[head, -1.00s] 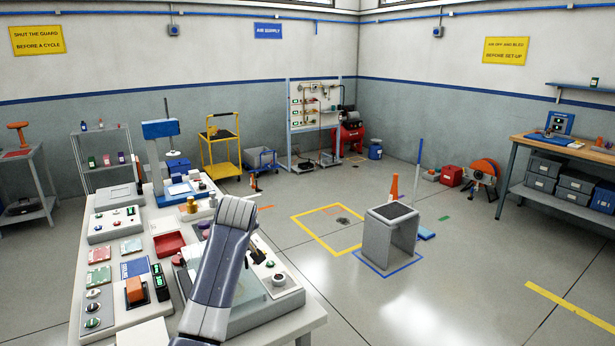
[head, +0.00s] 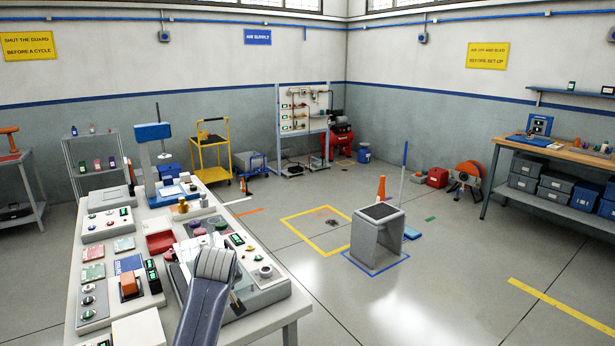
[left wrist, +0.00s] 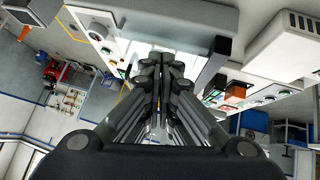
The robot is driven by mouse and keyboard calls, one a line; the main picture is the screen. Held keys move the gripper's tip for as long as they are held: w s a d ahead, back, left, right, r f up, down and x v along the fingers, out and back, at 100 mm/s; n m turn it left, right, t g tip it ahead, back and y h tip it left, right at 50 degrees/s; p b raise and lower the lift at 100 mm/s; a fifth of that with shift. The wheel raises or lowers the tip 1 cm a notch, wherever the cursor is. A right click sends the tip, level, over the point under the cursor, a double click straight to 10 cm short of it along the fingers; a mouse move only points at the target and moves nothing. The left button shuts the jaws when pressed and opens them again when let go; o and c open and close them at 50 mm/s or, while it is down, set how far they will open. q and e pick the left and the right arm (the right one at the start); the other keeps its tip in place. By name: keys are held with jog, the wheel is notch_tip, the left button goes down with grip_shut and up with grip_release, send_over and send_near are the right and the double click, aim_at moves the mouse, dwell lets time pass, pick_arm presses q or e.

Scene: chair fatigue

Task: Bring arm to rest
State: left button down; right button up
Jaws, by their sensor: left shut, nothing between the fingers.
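My left arm shows in the head view, its dark and light grey link standing over the near right part of the control table (head: 262,322). The fingers of that arm are hidden in the head view. In the left wrist view my left gripper (left wrist: 160,65) is shut and empty, with its fingertips together. The table's control boxes show around and behind the fingers in that view, which is upside down. My right gripper is in neither view.
The table holds button panels (head: 107,225), a red tray (head: 160,243) and an orange switch (head: 129,284). A grey stool-like block (head: 374,240) stands on the floor to the right, beside an orange cone (head: 381,189).

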pick_arm(q)
jog(key=s+a+f+m+g+h, duration=0.1)
jog(key=s+f+m, duration=0.1)
jog(key=s+f, duration=0.75)
jog(key=s+f+m+g, duration=0.1)
jog(key=s+f+m, duration=0.1)
jog(key=s+f, duration=0.8)
jog(key=s+d+r+m+g+h, duration=0.1)
jog(key=s+m, duration=0.2)
jog(key=s, duration=1.1)
jog(key=s+d+r+m+g+h, duration=0.1)
jog(key=s+m+g, duration=0.1)
jog(key=s, duration=1.1)
notch_tip(320, 180, down, 25)
jog(key=s, duration=0.1)
jog(key=s+a+f+g, duration=0.1)
jog(key=s+f, duration=0.8)
jog(key=s+a+f+g+b, duration=0.1)
jog(key=s+a+f, duration=0.1)
jog(key=s+f, duration=0.6)
jog(key=shift+s+a+f+m+b, duration=0.25)
jog(key=shift+s+f+m+b, duration=0.1)
jog(key=shift+f, duration=0.5)
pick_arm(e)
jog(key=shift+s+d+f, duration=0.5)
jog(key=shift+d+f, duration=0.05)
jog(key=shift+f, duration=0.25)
